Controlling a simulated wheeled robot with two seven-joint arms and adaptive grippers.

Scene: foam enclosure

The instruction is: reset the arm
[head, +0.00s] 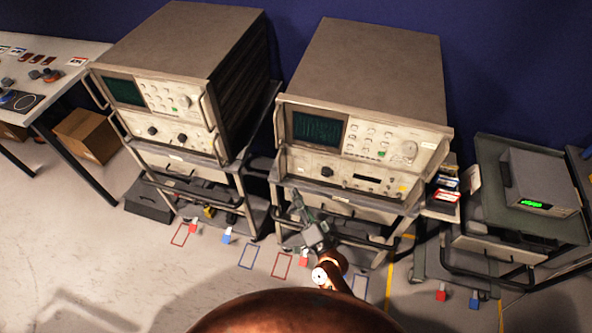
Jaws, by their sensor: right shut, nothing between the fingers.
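My right gripper (298,199) shows at the middle of the head view. Its arm, with copper-coloured links, rises from the bottom edge and points up and slightly left. The gripper's fingers are shut with nothing between them. My left gripper is not in view.
Two large instruments, a left one (180,45) and a middle one (365,65), stand on carts. A smaller device (540,175) sits on a right cart (495,150). A table (60,55) and a cardboard box (90,135) are at left. The floor (90,240) at lower left is clear.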

